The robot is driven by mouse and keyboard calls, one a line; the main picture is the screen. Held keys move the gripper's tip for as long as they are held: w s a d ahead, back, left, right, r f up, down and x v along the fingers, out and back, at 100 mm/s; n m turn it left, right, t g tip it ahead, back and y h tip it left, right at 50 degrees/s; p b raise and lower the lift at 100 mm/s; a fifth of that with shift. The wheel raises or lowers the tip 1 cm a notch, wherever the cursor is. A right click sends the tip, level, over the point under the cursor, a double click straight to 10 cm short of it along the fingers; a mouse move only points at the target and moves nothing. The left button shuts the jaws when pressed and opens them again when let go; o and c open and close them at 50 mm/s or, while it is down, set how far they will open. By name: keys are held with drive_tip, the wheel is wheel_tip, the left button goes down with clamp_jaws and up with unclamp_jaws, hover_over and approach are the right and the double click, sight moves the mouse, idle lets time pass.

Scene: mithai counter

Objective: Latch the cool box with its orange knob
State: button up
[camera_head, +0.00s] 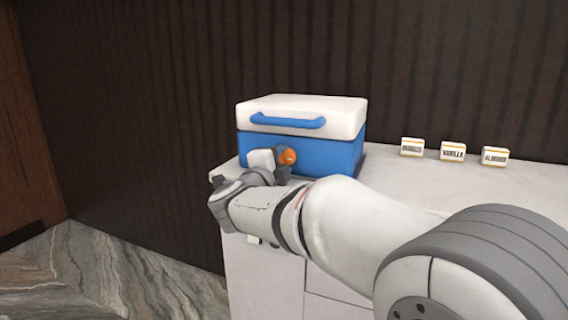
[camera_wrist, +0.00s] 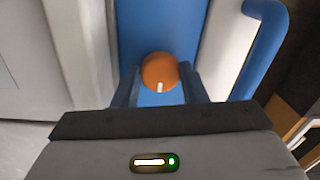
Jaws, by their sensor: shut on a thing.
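The cool box (camera_head: 340,157) has a blue body and a white lid (camera_head: 345,109) that sits closed on top, with a blue handle (camera_head: 288,121) across its front. Its orange knob (camera_head: 288,157) is on the front of the blue body. In the wrist view the orange knob (camera_wrist: 159,70) sits between the two dark fingers, with a short white mark on its near edge. My gripper (camera_head: 284,156) is at the front of the box, its fingers shut on the knob. My gripper also shows in the wrist view (camera_wrist: 160,80). Part of the box's lower front is hidden behind my arm.
The box stands on a pale counter (camera_head: 400,183) near its left end. Three small labelled boxes, one (camera_head: 412,147) to the left, one (camera_head: 453,151) in the middle and one (camera_head: 495,156) to the right, stand to its right. A dark ribbed wall (camera_head: 150,100) is behind.

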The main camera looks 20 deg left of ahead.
drive_tip(key=o, duration=1)
drive_tip(key=s, duration=0.2)
drive_tip(key=s+p, duration=0.1)
drive_tip(key=s, duration=0.2)
drive_tip(key=s+p, duration=0.1)
drive_tip(key=s, duration=0.1)
drive_tip(key=shift+s+a+f, duration=0.2)
drive_tip(key=shift+s+a, duration=0.1)
drive_tip(key=shift+s, duration=0.1)
